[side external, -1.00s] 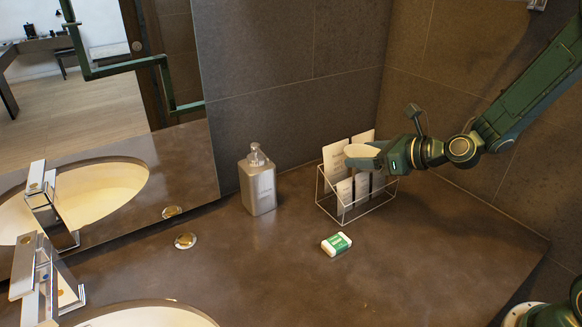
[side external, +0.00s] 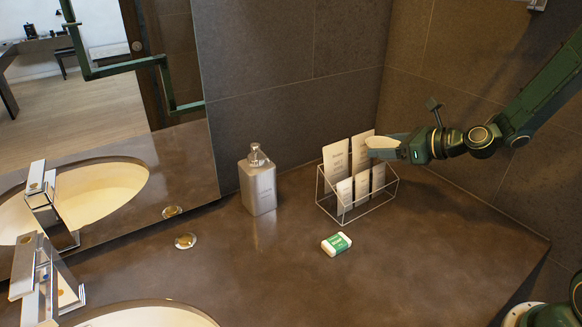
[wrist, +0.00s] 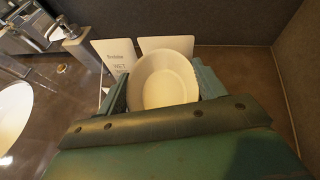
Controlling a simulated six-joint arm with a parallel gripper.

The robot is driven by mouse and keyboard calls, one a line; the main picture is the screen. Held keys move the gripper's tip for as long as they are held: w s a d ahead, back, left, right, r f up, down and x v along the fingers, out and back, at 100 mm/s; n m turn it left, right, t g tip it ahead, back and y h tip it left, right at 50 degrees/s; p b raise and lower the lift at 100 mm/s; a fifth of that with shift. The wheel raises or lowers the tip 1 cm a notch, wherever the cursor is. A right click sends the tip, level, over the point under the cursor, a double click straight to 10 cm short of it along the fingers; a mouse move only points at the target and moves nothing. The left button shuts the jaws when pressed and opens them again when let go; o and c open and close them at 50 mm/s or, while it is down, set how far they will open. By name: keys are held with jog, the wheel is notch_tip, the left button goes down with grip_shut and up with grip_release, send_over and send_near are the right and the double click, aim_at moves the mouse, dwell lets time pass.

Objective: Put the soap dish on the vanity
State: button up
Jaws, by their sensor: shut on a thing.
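The soap dish is a cream, shallow oval dish. In the wrist view the soap dish (wrist: 164,82) sits between the two fingers of my gripper (wrist: 160,90), which is shut on it. In the side view my gripper (side external: 392,147) holds the dish (side external: 382,142) in the air, level with the top of the wire rack's cards and just right of them. The brown stone vanity top (side external: 430,240) lies below, and the dish is clear of it. The far finger is partly hidden in the side view.
A wire rack (side external: 344,216) with several white cards stands close to the dish. A silver soap dispenser (side external: 259,186) stands left of it. A green and white soap bar (side external: 336,244) lies in front. The vanity's right front is bare. Tiled walls rise behind and right.

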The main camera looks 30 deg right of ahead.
jog(key=a, duration=0.7)
dwell(0.4)
jog(key=shift+a, duration=0.1)
notch_tip(320, 180, up, 7)
jog(key=n+g+y, duration=0.8)
jog(key=n+y, duration=0.1)
jog(key=n, duration=0.1)
send_over(372, 240)
jog(key=shift+t, duration=0.3)
notch_tip(372, 240, down, 16)
dwell(0.3)
jog(key=shift+f, duration=1.9)
